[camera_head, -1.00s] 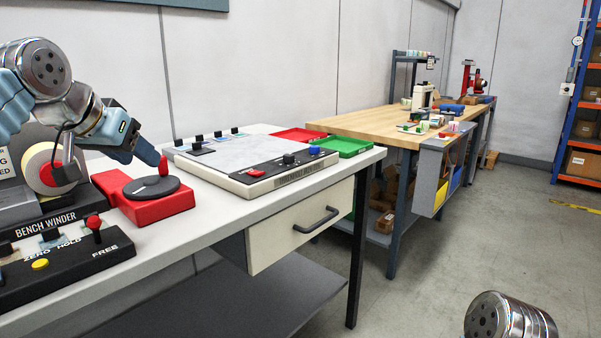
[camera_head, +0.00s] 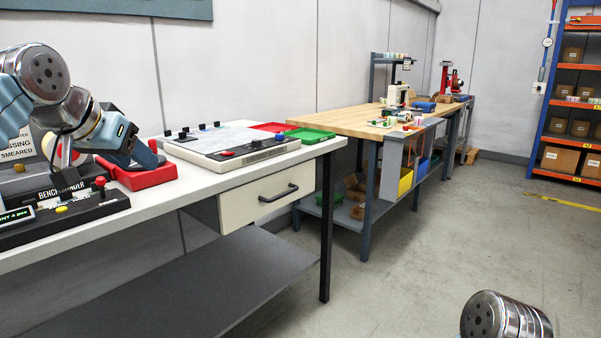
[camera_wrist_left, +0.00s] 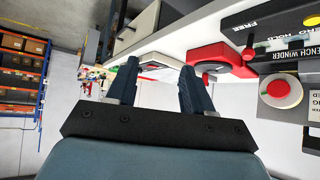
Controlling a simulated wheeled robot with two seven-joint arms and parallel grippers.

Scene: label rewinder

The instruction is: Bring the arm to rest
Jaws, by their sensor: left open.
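My left gripper (camera_head: 150,156) is in the head view at the left, over the bench beside the bench winder (camera_head: 68,195). Its fingers overlap the red-based unit (camera_head: 140,178) in the picture; whether they touch it is not clear. In the left wrist view, my left gripper (camera_wrist_left: 158,78) shows two dark fingers spread apart with nothing between them. The red-based unit (camera_wrist_left: 215,62) appears beyond the fingers there. A metallic link of my right arm (camera_head: 505,316) shows at the bottom right; its gripper is out of the picture.
A flat panel unit (camera_head: 230,142), a red tray (camera_head: 270,127) and a green tray (camera_head: 310,135) sit on the white bench (camera_head: 190,183). A wooden workbench (camera_head: 345,122) stands behind. Blue-orange shelving (camera_head: 548,125) is at the right. The floor (camera_head: 430,260) between is open.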

